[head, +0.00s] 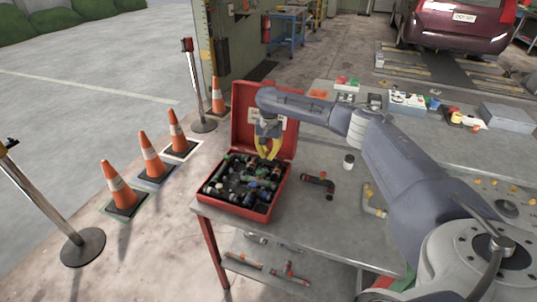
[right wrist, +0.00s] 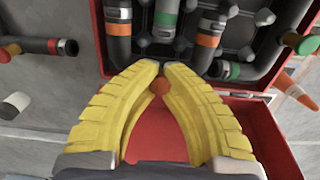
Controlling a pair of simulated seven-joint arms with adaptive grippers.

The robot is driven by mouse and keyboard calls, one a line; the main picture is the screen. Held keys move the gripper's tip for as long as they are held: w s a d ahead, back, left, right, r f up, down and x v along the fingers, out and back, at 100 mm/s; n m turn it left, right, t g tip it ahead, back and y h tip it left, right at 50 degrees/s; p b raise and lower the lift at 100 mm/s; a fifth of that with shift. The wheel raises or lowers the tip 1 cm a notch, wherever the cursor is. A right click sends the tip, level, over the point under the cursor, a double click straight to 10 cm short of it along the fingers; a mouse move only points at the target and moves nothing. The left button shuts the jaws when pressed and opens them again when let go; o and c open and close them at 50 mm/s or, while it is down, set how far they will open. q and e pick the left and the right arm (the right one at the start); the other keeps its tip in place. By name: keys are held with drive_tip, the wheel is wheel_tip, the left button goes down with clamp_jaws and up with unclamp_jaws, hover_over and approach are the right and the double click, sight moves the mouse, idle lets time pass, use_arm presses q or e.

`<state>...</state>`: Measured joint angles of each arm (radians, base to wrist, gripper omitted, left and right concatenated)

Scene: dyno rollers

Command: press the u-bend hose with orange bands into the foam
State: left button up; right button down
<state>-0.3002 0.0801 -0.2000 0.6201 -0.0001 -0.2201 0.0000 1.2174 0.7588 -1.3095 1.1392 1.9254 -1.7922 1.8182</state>
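The red case (head: 228,208) stands open at the table's left end, with dark foam and several banded hoses inside. My right gripper (head: 268,156) points down over the case's back part, near the lid. In the right wrist view its yellow fingertips (right wrist: 163,66) nearly meet. A small round orange piece shows between the fingers; I cannot tell whether it is held. Hoses with orange bands (right wrist: 118,14) and (right wrist: 209,38) lie in the case, their far ends cut off, so I cannot tell whether they form one u-bend. My left gripper is not in view.
A dark hose with orange parts (head: 318,183) lies on the table right of the case, near a small white-topped container (head: 348,161). The raised red lid (head: 243,110) stands behind the gripper. Orange cones (head: 121,188) stand on the floor at left.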

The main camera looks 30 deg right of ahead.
drive_tip(key=shift+f, duration=0.8)
idle(0.4)
